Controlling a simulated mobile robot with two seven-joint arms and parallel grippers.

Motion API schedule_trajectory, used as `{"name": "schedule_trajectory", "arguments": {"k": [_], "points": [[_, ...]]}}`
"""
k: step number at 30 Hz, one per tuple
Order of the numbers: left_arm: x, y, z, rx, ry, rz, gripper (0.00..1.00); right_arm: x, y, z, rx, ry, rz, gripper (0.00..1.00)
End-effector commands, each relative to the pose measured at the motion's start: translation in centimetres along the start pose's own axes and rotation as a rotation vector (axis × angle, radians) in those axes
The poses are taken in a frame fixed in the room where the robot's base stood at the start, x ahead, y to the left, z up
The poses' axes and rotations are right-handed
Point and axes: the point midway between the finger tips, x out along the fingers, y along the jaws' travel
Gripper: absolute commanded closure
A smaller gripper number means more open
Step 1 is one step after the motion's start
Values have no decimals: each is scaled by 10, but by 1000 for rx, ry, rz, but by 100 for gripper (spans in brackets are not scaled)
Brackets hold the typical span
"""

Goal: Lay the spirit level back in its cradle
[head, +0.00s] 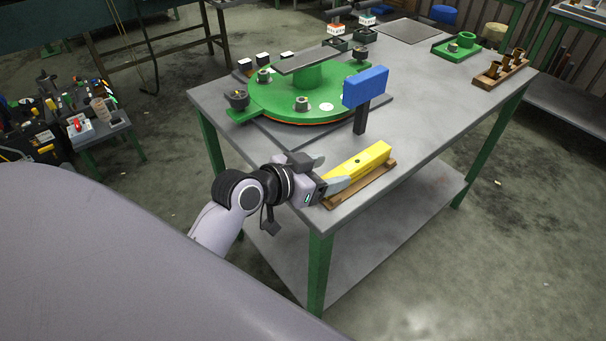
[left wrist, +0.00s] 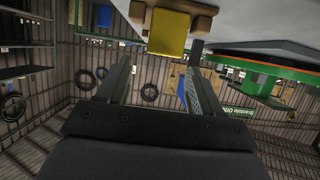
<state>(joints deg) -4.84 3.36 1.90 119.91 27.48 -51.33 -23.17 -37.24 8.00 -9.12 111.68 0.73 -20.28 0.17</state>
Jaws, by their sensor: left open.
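In the left wrist view the level's near end (left wrist: 168,33) shows at the top, against the cradle's wooden end (left wrist: 201,23). It looks seated, but the contact is partly hidden. My left gripper (head: 329,173) is at the level's near end, its fingers spread. In the left wrist view the open fingers (left wrist: 160,80) have nothing between them, and the level is beyond their tips. My right gripper is in neither view.
A blue block on a dark post (head: 365,87) stands just behind the level. A green round fixture (head: 280,95) with a grey bar across it fills the table's left part. A wooden rack (head: 500,71) stands at the far right. The table right of the cradle is clear.

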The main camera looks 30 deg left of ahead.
Motion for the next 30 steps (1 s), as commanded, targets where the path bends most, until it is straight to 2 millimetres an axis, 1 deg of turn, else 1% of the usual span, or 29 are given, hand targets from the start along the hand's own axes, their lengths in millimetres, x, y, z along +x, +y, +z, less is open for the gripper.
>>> {"name": "schedule_trajectory", "arguments": {"k": [1, 6, 9, 12, 18, 30], "points": [[-10, 0, 0, 3, -2, 1, 34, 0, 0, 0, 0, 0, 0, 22], [-39, 0, 0, 3, -1, 1, 34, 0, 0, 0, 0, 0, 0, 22], [-52, 0, 0, 1, -1, 0, 34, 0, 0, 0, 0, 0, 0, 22], [-61, 0, 0, 0, -1, 1, 34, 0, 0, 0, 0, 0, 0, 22], [-67, 0, 0, 0, -1, 1, 34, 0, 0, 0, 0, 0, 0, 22], [-67, 0, 0, 0, 0, 1, 34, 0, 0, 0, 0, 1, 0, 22]]}}
